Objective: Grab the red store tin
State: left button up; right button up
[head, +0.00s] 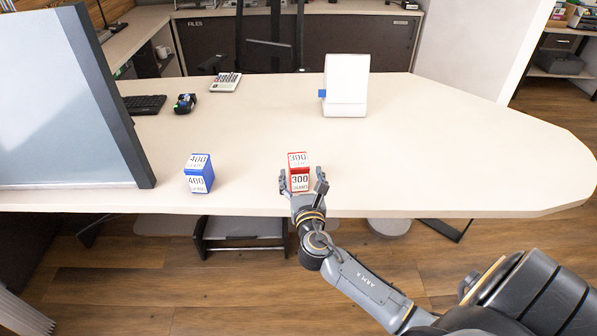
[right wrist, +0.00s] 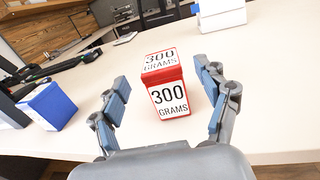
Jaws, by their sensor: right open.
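The red store tin (head: 298,160) stands upright near the front edge of the cream desk (head: 420,150). It is a red box with white "300 grams" labels on its front and top. My right gripper (head: 304,183) is at the desk's front edge, just in front of the tin. In the right wrist view the tin (right wrist: 166,88) stands ahead, between the open fingers of the right gripper (right wrist: 168,108), with a gap on each side. No contact shows. The left gripper is not in view.
A blue tin (head: 199,180) marked 400 stands to the left. A large grey panel (head: 70,100) covers the desk's left end. A white box-shaped holder (head: 346,82), a keyboard (head: 145,104) and a calculator (head: 225,82) are farther back. The desk's right side is clear.

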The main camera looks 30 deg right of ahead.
aim_at(297, 153)
jog(key=x, duration=0.6)
jog(key=shift+w+d+f, duration=0.1)
jog(key=shift+w+f, duration=0.2)
jog(key=shift+f, duration=0.1)
jog(key=shift+s, duration=0.1)
jog(key=c, duration=1.5)
jog(key=shift+r, duration=0.1)
